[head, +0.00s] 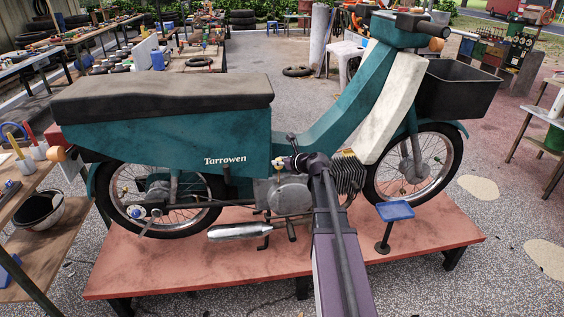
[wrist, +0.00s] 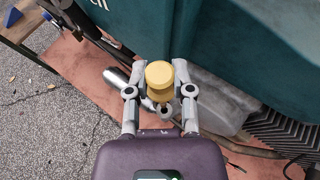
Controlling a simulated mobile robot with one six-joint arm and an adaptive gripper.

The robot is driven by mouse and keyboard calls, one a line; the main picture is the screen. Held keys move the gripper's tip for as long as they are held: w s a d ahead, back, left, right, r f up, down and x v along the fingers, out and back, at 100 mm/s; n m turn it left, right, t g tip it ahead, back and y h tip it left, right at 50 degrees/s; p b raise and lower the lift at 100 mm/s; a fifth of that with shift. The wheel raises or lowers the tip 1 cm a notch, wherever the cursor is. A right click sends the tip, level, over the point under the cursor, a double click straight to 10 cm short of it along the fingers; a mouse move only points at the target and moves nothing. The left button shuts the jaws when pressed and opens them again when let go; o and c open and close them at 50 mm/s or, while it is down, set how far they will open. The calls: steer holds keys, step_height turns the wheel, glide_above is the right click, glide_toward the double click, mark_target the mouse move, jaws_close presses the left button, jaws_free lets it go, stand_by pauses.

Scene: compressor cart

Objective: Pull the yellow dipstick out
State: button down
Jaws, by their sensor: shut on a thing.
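The yellow dipstick shows as a round yellow knob (wrist: 159,74) between the fingers of my gripper (wrist: 160,90) in the wrist view. The gripper is shut on it. Its stem below the knob is hidden, so I cannot tell how far it sits in the engine. In the head view my gripper (head: 284,163) is beside the teal moped (head: 170,140), above the grey engine (head: 287,194) and just right of the lettering. The dipstick is too small and covered to make out clearly there.
The moped stands on a low red platform (head: 180,268). A silver exhaust (head: 238,231) runs low along its near side. A small blue-topped stand (head: 395,211) is right of my arm. A wooden bench (head: 22,185) is at the left. Grey floor lies in front.

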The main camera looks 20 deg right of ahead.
steer(key=shift+r+p, duration=4.2)
steer(key=shift+r, duration=0.15)
step_height(320, 180, up, 10)
steer(key=p, duration=1)
steer(key=shift+w, duration=0.1)
